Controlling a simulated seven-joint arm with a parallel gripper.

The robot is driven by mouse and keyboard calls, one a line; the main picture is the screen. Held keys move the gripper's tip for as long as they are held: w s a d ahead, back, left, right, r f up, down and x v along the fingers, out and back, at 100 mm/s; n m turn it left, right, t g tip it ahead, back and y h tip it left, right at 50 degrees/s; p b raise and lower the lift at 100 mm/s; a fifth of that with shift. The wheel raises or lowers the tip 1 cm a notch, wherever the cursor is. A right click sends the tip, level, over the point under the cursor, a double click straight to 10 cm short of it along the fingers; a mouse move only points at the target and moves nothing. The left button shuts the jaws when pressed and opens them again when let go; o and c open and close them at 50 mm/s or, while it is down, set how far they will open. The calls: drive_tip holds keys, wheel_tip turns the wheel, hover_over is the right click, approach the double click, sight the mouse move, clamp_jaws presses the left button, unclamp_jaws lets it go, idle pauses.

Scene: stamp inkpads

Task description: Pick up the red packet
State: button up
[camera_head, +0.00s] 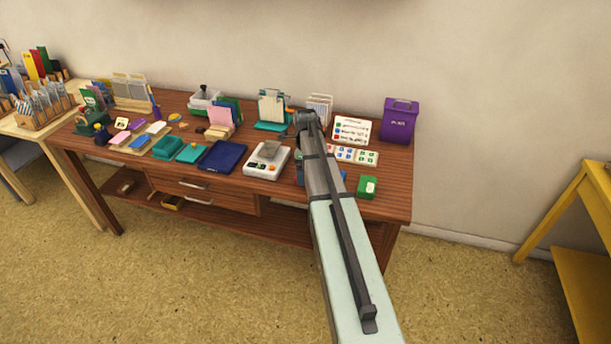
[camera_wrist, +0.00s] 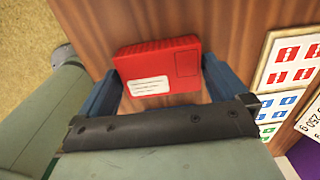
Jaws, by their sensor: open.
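The red packet (camera_wrist: 158,64) shows in the wrist view, with a white label on its lower left. It lies on the brown wooden table (camera_wrist: 165,18). My gripper (camera_wrist: 160,80) is open, with one blue finger on each side of the packet. The right finger is very close to the packet's right side; I cannot tell whether it touches. The left finger stands close to the lower left side.
In the head view a green box (camera_head: 367,187) is right of my arm, and a white scale (camera_head: 266,160) is left. A purple bin (camera_head: 399,121) stands at the back right.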

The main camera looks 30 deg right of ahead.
drive_tip(key=shift+f, duration=0.5)
drive_tip(key=c, duration=0.7)
